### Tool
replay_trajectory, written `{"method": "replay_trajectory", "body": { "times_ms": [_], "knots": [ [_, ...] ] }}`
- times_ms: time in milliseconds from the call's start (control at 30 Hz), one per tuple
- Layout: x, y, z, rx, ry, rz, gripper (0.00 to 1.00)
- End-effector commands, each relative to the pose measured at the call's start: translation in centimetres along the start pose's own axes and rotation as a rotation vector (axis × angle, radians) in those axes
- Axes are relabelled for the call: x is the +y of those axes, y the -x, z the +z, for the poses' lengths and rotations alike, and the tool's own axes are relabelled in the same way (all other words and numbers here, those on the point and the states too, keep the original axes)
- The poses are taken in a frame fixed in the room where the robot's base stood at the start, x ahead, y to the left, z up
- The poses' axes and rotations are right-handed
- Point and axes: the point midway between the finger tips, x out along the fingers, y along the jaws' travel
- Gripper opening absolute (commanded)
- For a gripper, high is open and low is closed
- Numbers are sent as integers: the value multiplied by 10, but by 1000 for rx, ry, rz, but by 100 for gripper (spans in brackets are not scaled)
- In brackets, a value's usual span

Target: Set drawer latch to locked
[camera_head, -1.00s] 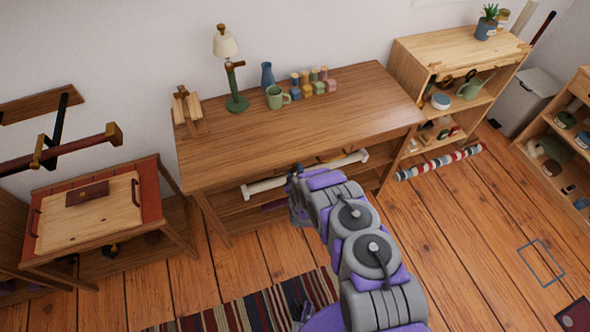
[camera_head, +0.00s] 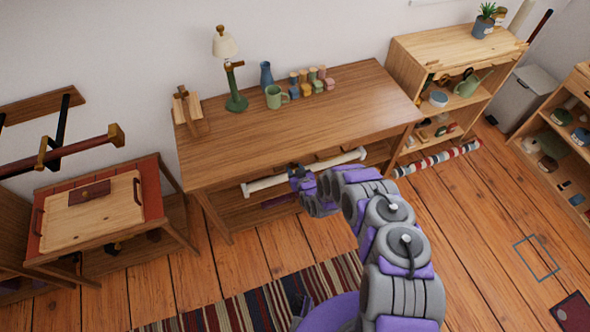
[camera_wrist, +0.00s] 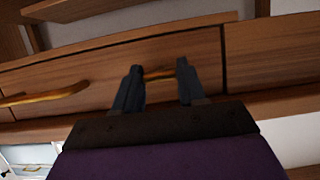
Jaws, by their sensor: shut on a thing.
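My gripper (camera_wrist: 160,77) shows in the wrist view with its two dark fingers against the wooden drawer front (camera_wrist: 90,65). It is shut on a short golden-brown handle-like bar (camera_wrist: 158,73), which spans between the fingers. I cannot tell whether this bar is the drawer latch or a pull, and its ends are hidden by the fingers. A longer curved golden-brown pull (camera_wrist: 45,97) is on the drawer front to the left. In the head view my gripper (camera_head: 299,176) is at the desk's front, beside a white bar (camera_head: 267,184). No locked or unlocked mark is readable.
The wooden desk (camera_head: 310,125) bears a lamp (camera_head: 233,75), a green mug (camera_head: 275,97) and several small jars. A shelf unit (camera_head: 408,62) stands at right, with a striped roll (camera_head: 440,160) on the floor. A striped rug (camera_head: 270,305) lies in front.

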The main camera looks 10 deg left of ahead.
Motion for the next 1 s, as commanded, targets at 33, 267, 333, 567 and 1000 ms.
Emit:
{"method": "replay_trajectory", "body": {
  "times_ms": [33, 267, 333, 567, 1000],
  "knots": [
    [-1, 1, 5, -10, -8, -4, 10],
    [-1, 1, 5, -9, -15, -7, 10],
    [-1, 1, 5, -9, -15, -7, 10],
    [-1, 1, 4, -8, -15, -7, 48],
    [0, 2, 0, 0, -13, -5, 66]
  ]
}}
